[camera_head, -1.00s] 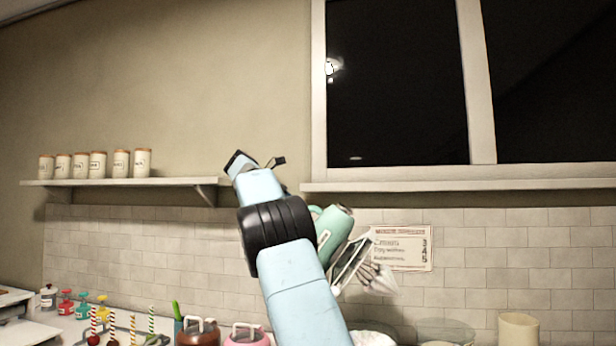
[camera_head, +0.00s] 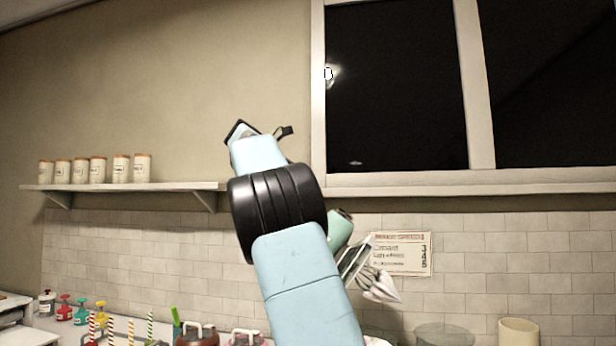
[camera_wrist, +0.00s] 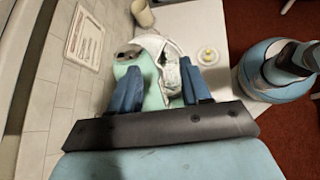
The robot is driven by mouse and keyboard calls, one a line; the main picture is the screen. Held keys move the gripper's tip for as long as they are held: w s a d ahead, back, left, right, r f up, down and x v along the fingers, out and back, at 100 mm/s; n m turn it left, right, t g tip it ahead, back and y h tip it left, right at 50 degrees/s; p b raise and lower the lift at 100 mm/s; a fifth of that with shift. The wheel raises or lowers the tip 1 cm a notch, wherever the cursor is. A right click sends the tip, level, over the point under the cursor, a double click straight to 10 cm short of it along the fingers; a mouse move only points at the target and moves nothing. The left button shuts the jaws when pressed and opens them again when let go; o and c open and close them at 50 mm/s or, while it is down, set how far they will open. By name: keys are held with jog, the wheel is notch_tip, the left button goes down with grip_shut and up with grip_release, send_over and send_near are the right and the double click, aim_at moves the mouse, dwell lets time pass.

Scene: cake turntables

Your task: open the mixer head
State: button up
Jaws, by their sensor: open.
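The mint-green mixer head (camera_head: 340,228) shows behind my arm in the head view, tilted up, with its wire whisk (camera_head: 379,284) slanting down to the right. My arm hides the rest of the mixer. In the wrist view the green mixer head (camera_wrist: 152,88) shows between and beyond the blue fingers of my gripper (camera_wrist: 162,88). My gripper is open, and I see nothing held in it. In the head view its tips (camera_head: 262,130) stand higher than the mixer head and to its left.
A wall shelf (camera_head: 130,187) with several canisters is at left, and a window sill (camera_head: 460,189) at right. A printed sign (camera_head: 402,254) hangs behind the mixer. Bottles and striped sticks stand at lower left. A beige cup (camera_head: 518,332) is at lower right.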

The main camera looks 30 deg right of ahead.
jog(key=shift+s+a+r, duration=0.15)
jog(key=shift+s+r, duration=0.2)
jog(key=shift+s, duration=0.45)
jog(key=shift+s+a+r, duration=0.1)
jog(key=shift+s+r, duration=0.25)
jog(key=shift+s, duration=0.45)
